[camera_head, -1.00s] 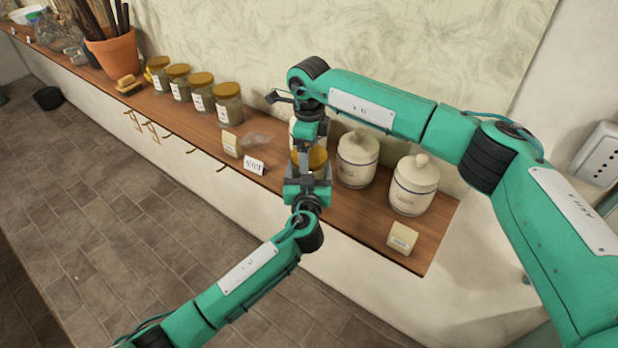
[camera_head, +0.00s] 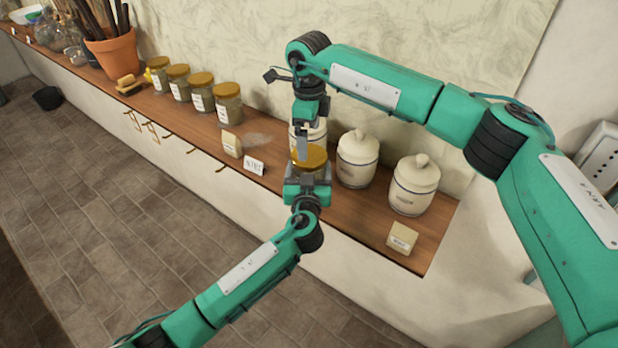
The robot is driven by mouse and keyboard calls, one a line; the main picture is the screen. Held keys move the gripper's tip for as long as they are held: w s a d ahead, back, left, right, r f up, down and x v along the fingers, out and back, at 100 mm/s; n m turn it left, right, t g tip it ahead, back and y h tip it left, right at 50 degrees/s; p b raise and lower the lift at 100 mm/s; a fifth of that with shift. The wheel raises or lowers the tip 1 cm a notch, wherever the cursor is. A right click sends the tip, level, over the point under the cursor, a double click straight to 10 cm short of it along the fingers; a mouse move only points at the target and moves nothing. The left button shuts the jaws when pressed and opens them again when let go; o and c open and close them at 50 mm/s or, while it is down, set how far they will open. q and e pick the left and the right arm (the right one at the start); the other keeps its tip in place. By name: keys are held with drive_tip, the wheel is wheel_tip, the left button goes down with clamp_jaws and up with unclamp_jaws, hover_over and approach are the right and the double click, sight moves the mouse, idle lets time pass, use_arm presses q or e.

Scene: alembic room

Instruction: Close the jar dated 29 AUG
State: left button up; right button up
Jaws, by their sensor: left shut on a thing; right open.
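A glass jar with a golden-brown lid (camera_head: 312,158) stands at the front of the wooden counter. The lid sits at the jar's mouth; I cannot tell how firmly. My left gripper (camera_head: 307,180) is shut on the jar's body from the front and hides most of it. No date on this jar can be read. My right gripper (camera_head: 302,150) points down from above, open, its fingertips at the lid. I cannot tell whether they touch it.
White lidded canisters (camera_head: 358,158) (camera_head: 414,185) stand close on the right, another partly behind my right gripper. Lidded jars (camera_head: 228,103) line the counter on the left. A small card (camera_head: 254,166) and labelled blocks (camera_head: 232,144) (camera_head: 402,238) stand near the front edge (camera_head: 345,228).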

wheel_tip(320, 180, up, 7)
use_arm(q)
drive_tip(key=o, duration=1.9)
drive_tip(key=shift+s+f+b, duration=0.15)
drive_tip(key=shift+s+b, duration=0.15)
drive_tip(key=shift+s, duration=0.2)
use_arm(e)
wheel_tip(320, 180, down, 5)
drive_tip(key=b, duration=0.4)
drive_tip(key=shift+f+b, duration=0.15)
drive_tip(key=shift+b, duration=0.15)
use_arm(q)
drive_tip(key=s, duration=1.2)
drive_tip(key=shift+s+a, duration=0.35)
drive_tip(key=shift+s, duration=0.05)
use_arm(e)
drive_tip(key=shift+f, duration=0.15)
